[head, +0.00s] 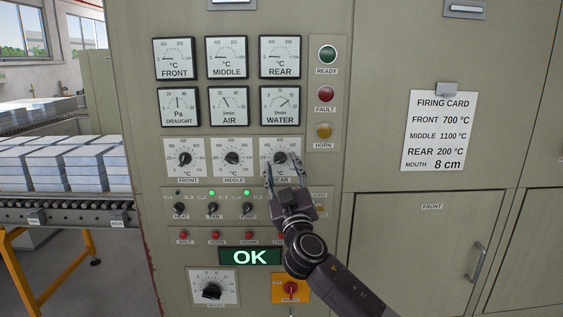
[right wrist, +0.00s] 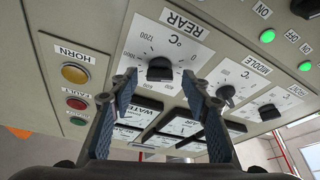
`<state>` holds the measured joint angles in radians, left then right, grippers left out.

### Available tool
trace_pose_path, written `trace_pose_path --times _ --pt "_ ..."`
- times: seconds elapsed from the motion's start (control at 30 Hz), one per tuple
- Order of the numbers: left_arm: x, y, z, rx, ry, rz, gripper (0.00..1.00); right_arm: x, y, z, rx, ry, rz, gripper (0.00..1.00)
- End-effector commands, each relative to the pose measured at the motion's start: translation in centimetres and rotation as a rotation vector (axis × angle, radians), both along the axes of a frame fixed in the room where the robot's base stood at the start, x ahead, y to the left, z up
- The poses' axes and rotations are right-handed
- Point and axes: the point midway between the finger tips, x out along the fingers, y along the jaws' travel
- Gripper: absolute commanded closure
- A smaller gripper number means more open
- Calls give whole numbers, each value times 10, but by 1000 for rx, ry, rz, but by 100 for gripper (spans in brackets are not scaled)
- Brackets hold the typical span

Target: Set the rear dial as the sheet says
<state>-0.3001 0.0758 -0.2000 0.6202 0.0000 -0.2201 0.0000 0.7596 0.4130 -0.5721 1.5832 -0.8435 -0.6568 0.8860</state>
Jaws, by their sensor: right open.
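The rear dial (head: 280,157) is a black knob on a white °C scale plate, rightmost of three on the panel. In the right wrist view the same rear dial (right wrist: 159,69) appears upside down. Its exact pointer setting is too small to read. My right gripper (head: 283,167) is open, with its fingers on either side of the rear dial's lower part; the wrist view shows the knob between and beyond the fingertips (right wrist: 160,82), with no clear contact. The firing card (head: 439,130) reads front 700, middle 1100, rear 200 °C, mouth 8 cm. My left gripper is out of view.
The middle dial (head: 232,158) and front dial (head: 184,158) sit left of the rear one. Above are gauges and the horn lamp (head: 323,131). Below are switches, small red buttons and a green OK display (head: 250,257). A roller conveyor (head: 70,214) carries pale blocks at left.

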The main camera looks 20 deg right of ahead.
Motion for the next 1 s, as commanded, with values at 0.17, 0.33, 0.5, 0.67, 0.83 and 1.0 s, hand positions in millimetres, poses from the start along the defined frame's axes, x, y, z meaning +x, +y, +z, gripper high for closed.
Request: trace_pose_path --times 0.17,0.33,0.5,0.67,0.83,1.0 --pt "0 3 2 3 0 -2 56 5 0 1 -1 1 1 56" --pt "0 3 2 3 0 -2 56 5 0 1 -1 1 1 56" --pt "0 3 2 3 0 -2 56 5 0 1 0 1 0 72" --pt "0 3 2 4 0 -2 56 5 0 1 0 1 0 90" --pt "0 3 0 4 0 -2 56 5 0 0 3 1 1 98" --pt "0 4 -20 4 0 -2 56 5 2 -5 50 -15 2 98"
